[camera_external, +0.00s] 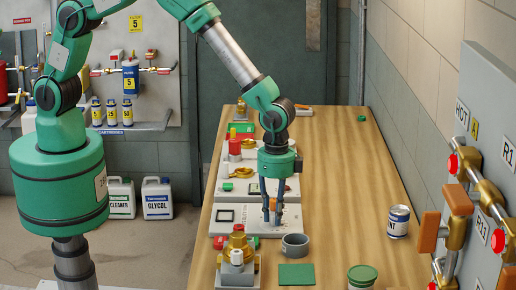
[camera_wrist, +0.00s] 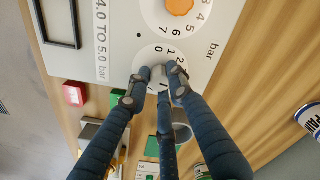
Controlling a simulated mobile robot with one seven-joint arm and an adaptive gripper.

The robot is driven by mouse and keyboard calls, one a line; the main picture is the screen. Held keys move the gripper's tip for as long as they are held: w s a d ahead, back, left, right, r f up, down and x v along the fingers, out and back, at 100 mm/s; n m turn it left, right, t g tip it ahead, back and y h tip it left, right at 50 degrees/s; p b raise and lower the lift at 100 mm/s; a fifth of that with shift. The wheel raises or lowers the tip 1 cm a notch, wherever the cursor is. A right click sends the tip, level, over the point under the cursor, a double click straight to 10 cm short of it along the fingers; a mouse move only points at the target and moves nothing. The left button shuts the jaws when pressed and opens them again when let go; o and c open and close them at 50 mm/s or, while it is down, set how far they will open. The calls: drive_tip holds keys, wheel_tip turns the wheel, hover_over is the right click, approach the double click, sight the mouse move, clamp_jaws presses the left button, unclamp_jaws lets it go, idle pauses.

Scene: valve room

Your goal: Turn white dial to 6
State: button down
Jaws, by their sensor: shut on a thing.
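The white dial (camera_wrist: 157,73) is on a pale panel (camera_wrist: 100,40) marked "4.0 TO 5.0 bar" and "bar". Its small white knob sits between my fingertips, with printed numbers around it; 0, 1 and 2 are readable nearby, the rest is covered by my fingers. I cannot read which number it points at. My gripper (camera_wrist: 158,88) has dark blue fingers closed around the knob. In the external view my gripper (camera_external: 271,215) points down onto the panel (camera_external: 232,228) on the wooden bench, hiding the dial.
An orange knob (camera_wrist: 180,6) with its own number ring is close to the white dial. A grey cup (camera_external: 295,246), a brass valve (camera_external: 238,250) and a green pad (camera_external: 297,274) stand near the panel. A paint can (camera_external: 398,221) stands right. Bare wood lies between.

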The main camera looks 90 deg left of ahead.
drive_tip(key=m, duration=0.6)
drive_tip(key=shift+w, duration=0.1)
drive_tip(key=m, duration=0.7)
idle(0.4)
drive_tip(key=c, duration=1.5)
unclamp_jaws()
drive_tip(key=shift+c, duration=0.2)
drive_tip(key=shift+r, duration=0.2)
wheel_tip(320, 180, up, 12)
drive_tip(key=shift+f, duration=0.2)
drive_tip(key=shift+w, duration=0.1)
